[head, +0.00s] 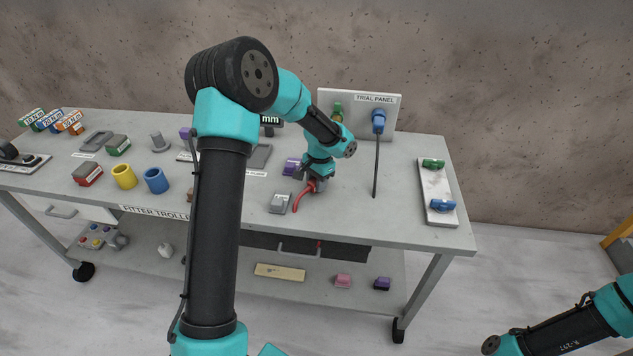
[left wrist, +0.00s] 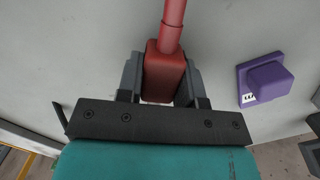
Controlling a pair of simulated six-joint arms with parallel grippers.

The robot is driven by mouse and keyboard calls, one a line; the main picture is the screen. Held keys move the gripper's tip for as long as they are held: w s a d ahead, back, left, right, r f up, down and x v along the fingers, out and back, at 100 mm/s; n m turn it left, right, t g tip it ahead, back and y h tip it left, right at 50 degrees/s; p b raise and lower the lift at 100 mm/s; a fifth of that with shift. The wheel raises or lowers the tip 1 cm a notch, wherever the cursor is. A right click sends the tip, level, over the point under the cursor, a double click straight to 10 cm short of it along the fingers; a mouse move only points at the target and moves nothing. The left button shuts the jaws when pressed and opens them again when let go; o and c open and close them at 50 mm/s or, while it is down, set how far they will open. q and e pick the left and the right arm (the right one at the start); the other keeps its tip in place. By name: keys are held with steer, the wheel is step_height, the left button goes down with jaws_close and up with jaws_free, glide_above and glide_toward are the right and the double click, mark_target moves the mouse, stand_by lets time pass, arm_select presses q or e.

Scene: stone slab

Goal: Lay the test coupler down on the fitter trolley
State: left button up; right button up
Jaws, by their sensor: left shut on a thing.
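The test coupler appears to be the red block with a red hose (head: 302,198). My left gripper (head: 317,182) is shut on it, low over the right half of the fitter trolley's grey top (head: 345,222). In the left wrist view the red coupler (left wrist: 164,75) sits between the two grey fingers, its hose running up out of the picture. In the head view the hose curves down to the left of the gripper. I cannot tell whether the coupler touches the trolley top. Part of my right arm shows at the lower right; its gripper is out of the picture.
A purple block (head: 291,166) and a grey block (head: 280,203) stand close to the left gripper. The trial panel (head: 359,98) stands behind, with a dark cable (head: 376,168) hanging from its blue fitting. A pale plate (head: 430,185) lies at right. Bare top lies between.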

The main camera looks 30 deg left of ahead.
arm_select(q)
steer(key=shift+f, duration=0.55)
steer(key=o, duration=1.1)
steer(key=r, duration=0.5)
steer(key=w+r, duration=0.1)
steer(key=r, duration=0.5)
steer(key=w+r, duration=0.1)
steer(key=r, duration=0.5)
steer(key=shift+d+r, duration=0.15)
steer(key=shift+d, duration=0.15)
